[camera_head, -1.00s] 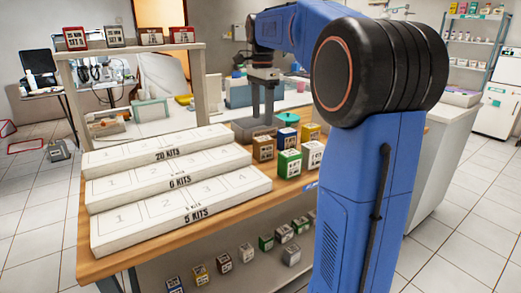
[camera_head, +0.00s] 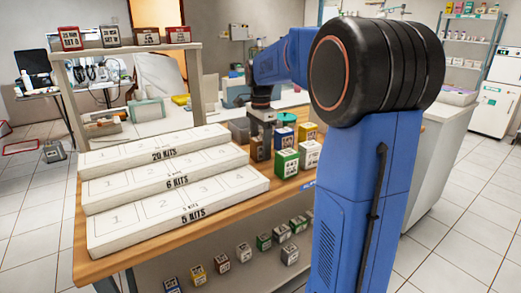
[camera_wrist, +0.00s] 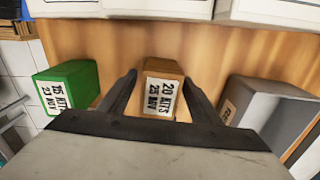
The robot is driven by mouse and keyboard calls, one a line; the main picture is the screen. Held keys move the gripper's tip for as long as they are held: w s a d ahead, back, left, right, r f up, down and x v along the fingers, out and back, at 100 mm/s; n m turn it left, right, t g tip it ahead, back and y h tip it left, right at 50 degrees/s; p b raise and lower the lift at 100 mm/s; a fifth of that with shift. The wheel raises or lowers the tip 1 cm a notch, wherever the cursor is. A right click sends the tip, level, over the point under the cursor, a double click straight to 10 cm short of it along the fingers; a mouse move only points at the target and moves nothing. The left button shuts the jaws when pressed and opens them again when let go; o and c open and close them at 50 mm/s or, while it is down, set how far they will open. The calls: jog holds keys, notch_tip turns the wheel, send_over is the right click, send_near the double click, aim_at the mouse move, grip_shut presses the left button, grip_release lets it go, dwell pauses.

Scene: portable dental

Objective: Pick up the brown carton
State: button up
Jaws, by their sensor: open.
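The brown carton (camera_wrist: 163,72) has a white label reading "20 KITS" and stands on the wooden table. In the wrist view it lies between the two dark fingers of my gripper (camera_wrist: 160,82), which are open with a finger on either side. I cannot tell whether they touch it. In the head view my gripper (camera_head: 262,130) is low over the table, and the brown carton (camera_head: 257,152) is partly hidden by it.
A green carton (camera_wrist: 67,85) stands left of my gripper and a grey container (camera_wrist: 265,108) right of it in the wrist view. White (camera_head: 308,155), blue (camera_head: 284,136) and yellow cartons stand close by. White stepped kit boards (camera_head: 175,205) fill the table's left.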

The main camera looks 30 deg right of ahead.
jog(key=shift+f, duration=0.45)
jog(key=c, duration=1.1)
jog(key=shift+r, duration=0.1)
jog(key=shift+c, duration=0.2)
